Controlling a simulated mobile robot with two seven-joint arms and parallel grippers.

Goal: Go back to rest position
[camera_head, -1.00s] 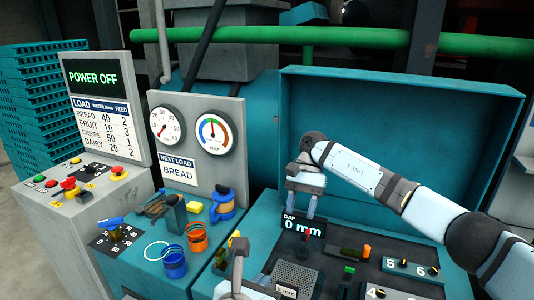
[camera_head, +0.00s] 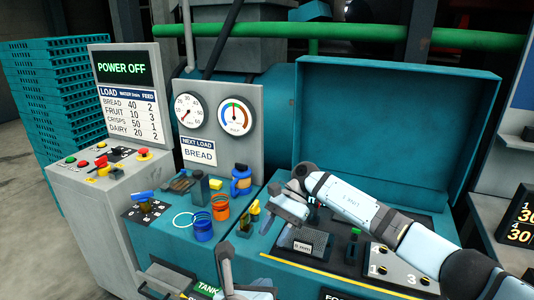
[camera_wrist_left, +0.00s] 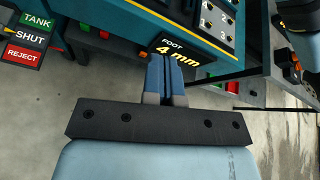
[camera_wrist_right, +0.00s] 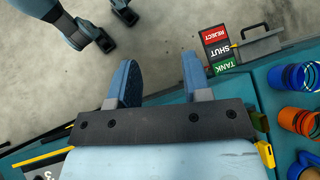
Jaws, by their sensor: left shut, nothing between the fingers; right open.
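My left gripper (camera_head: 227,264) is low in the head view, in front of the teal machine's front edge. Its two blue fingers (camera_wrist_left: 166,76) are pressed together with nothing between them in the left wrist view. My right gripper (camera_head: 272,225) hangs over the front left part of the machine's panel, its arm reaching in from the right. In the right wrist view its fingers (camera_wrist_right: 160,78) are spread apart and empty, with floor visible between them.
The open teal lid (camera_head: 395,120) stands behind the panel. Orange (camera_head: 220,207) and blue (camera_head: 203,227) ring-like cups, a yellow-topped part (camera_head: 255,208) and a blue-yellow part (camera_head: 241,180) sit near the right gripper. A TANK/SHUT/REJECT sign (camera_wrist_right: 219,50) and handle project over open floor (camera_wrist_right: 165,25).

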